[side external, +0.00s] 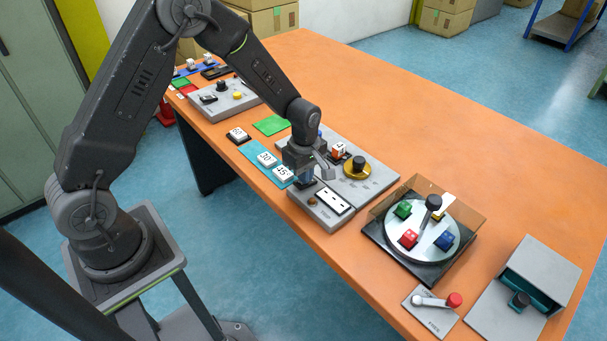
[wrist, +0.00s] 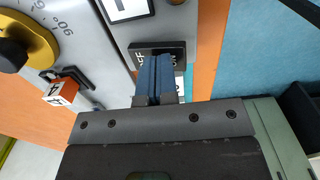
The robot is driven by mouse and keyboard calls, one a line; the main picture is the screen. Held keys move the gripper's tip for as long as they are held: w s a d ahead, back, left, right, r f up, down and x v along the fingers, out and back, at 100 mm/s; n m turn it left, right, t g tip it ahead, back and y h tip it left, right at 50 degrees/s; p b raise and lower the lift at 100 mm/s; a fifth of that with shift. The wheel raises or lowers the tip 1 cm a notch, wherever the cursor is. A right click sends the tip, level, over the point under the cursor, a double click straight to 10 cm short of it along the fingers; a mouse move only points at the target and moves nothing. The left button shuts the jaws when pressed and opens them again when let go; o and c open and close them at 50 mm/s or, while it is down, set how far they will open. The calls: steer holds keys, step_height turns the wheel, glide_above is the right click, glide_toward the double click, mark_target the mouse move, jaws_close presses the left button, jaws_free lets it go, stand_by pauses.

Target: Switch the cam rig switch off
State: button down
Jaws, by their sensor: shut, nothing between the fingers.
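My gripper (side external: 306,178) is shut and empty, pointing down over the near left end of the grey cam rig (side external: 378,184). In the wrist view, the blue fingers of my gripper (wrist: 155,60) are together over a black switch plate (wrist: 138,47). White letters ending in "FF" show at the plate's left side. The fingers cover the middle of the plate, so the switch's position is hidden. I cannot tell whether the fingertips touch it. The rig's gold dial with a black knob (side external: 357,168) stands to the right; the dial (wrist: 40,40) also shows in the wrist view.
A white panel (side external: 333,201) and a small brown knob (side external: 312,200) are on the rig's front box. A numbered block (wrist: 60,94) sits by a black bracket. White number tiles (side external: 267,159) lie left; a turntable with coloured blocks (side external: 408,239) stands right.

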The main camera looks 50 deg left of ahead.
step_height(320, 180, up, 14)
steer(key=w, duration=0.3)
steer(key=shift+f, duration=0.1)
stand_by(0.3)
